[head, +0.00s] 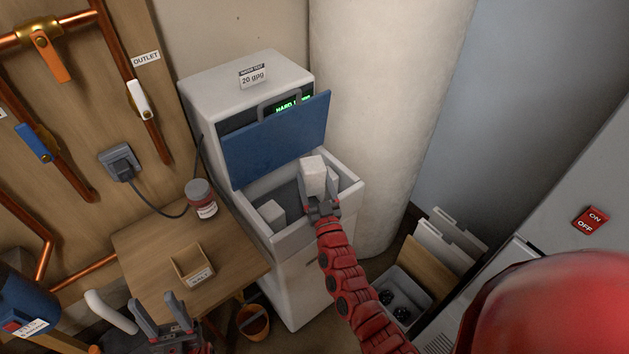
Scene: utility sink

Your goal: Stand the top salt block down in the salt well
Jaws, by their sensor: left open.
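A white salt block (313,177) stands up between the fingers of my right gripper (320,194), over the right part of the open salt well (350,190). The gripper is shut on it and hides its lower end, so I cannot tell whether it touches anything below. A second white block (333,181) shows partly behind it on the right. A third block (271,212) sits at the left end of the well. My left gripper (155,308) is open and empty at the lower left, away from the well.
The well's blue lid (277,141) is raised against the softener cabinet (235,84). A wooden shelf on the left holds a jar (201,199) and a small wooden box (193,265). A bucket (253,322) stands below. Boards and a crate stand right of the cabinet.

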